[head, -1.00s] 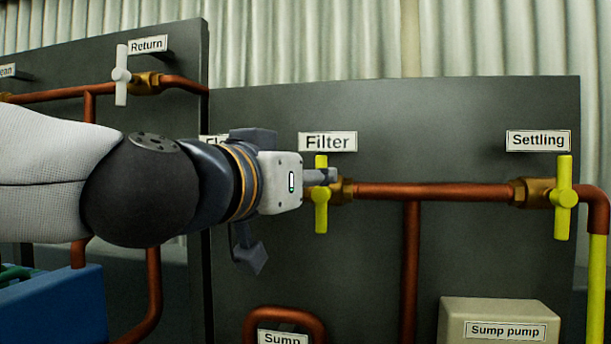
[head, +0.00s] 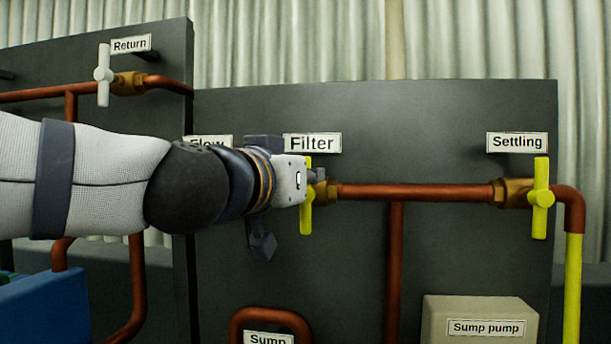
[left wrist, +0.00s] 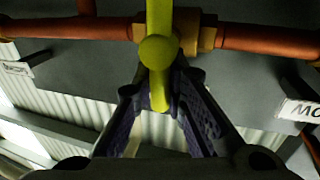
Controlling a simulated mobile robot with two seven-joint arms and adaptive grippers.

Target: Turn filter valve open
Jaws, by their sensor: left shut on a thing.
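The filter valve has a yellow handle (head: 307,215) under the "Filter" label (head: 312,143) in the head view. The handle stands upright, across the copper pipe. My left gripper (head: 316,180) comes in from the left at the handle's upper half and hides part of it. In the left wrist view the yellow handle (left wrist: 158,65) runs down between the two fingers of the left gripper (left wrist: 160,100), which are shut on its end. The brass valve body (left wrist: 205,35) shows behind it. My right gripper is not in view.
A yellow settling valve (head: 541,198) is on the same pipe at right. A white return valve (head: 104,75) is at upper left. A sump pump box (head: 480,318) stands at lower right, and a blue box (head: 45,305) at lower left. Dark panels stand close behind the pipes.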

